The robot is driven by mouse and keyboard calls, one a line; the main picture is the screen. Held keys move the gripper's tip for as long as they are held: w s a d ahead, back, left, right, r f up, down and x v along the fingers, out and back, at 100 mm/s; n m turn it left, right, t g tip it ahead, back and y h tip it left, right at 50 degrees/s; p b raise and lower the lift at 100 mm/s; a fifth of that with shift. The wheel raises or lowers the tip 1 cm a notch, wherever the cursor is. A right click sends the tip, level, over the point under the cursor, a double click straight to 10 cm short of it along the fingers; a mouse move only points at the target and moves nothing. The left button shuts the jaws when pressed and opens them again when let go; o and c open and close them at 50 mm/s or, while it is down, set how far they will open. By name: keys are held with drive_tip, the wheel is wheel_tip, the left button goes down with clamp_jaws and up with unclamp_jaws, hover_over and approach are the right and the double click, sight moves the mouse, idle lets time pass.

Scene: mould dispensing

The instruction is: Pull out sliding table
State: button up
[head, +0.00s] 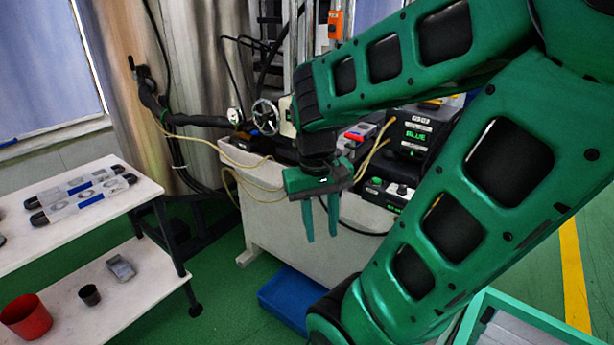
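My gripper (321,236) hangs in the middle of the head view with its two green fingers pointing down. The fingers are apart with nothing between them. Behind it is a white bench (262,205) carrying machinery, with a handwheel (265,117) towards its back left. I cannot pick out the sliding table for certain. My arm and gripper hide part of the bench top and front. The gripper appears in front of the bench, and no contact shows.
A blue box (287,299) lies on the green floor. Yellow tubes and cables hang around the bench.

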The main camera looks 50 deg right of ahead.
drive_tip(key=w+d+f+n+g+h, duration=0.1)
drive_tip(key=w+d+f+g+h, duration=0.25)
drive_tip(key=w+d+h, duration=0.45)
drive_tip(key=w+r+n+h, duration=0.3)
drive_tip(key=w+h, duration=0.3)
drive_tip(key=w, duration=0.7)
drive_tip(key=shift+g, duration=0.45)
drive_tip(key=x, duration=1.1)
drive_tip(key=shift+w+d, duration=0.25)
drive_tip(key=shift+w, duration=0.05)
drive_tip(key=shift+c, duration=0.7)
clamp_jaws()
